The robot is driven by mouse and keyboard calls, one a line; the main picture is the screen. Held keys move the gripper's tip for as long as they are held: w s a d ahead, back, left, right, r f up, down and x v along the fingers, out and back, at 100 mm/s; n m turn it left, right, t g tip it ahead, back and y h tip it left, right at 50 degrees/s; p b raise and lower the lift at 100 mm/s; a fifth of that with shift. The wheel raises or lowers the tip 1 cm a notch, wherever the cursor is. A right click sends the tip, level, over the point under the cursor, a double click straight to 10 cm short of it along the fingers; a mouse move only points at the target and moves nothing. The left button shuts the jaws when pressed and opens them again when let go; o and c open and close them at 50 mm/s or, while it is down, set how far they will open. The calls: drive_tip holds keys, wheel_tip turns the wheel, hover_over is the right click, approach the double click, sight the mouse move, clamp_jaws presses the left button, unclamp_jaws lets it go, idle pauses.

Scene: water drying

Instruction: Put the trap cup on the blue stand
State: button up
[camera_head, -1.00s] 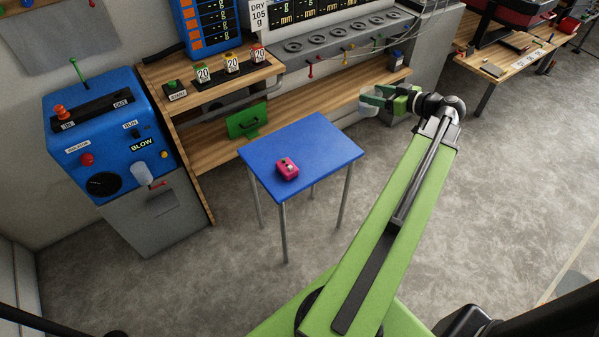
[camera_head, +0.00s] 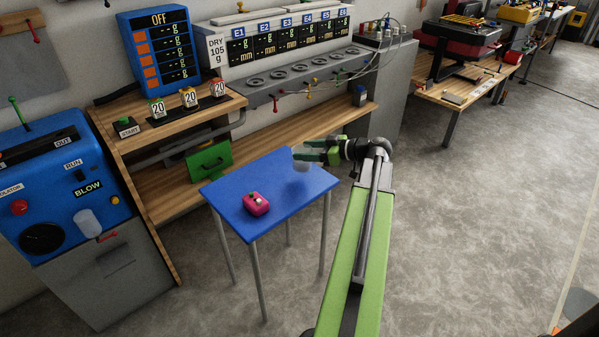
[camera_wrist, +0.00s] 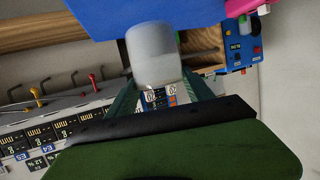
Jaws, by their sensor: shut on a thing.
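The trap cup (camera_head: 303,165) is a small translucent greyish cup held in my gripper (camera_head: 308,154). In the wrist view the cup (camera_wrist: 155,55) sits between the two green fingers of my gripper (camera_wrist: 160,84), which are shut on it. The blue stand (camera_head: 290,197) is a blue-topped table on thin grey legs. The cup shows against the back right part of its top, and I cannot tell its exact height above it. The blue top (camera_wrist: 105,18) also fills the upper part of the wrist view.
A pink box (camera_head: 256,203) lies on the left part of the blue stand. Behind stands a wooden bench (camera_head: 335,117) with a green panel (camera_head: 209,160) and gauges. A blue BLOW machine (camera_head: 60,180) is at left. Grey floor at right is open.

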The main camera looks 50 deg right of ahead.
drive_tip(key=shift+x, duration=0.8)
wheel_tip(320, 180, down, 5)
drive_tip(key=b, duration=0.4)
drive_tip(key=shift+d+r+b, duration=0.15)
drive_tip(key=shift+b, duration=0.15)
drive_tip(key=shift+r, duration=0.25)
drive_tip(key=shift+f, duration=0.25)
drive_tip(key=o, duration=1.5)
drive_tip(key=shift+r, duration=0.1)
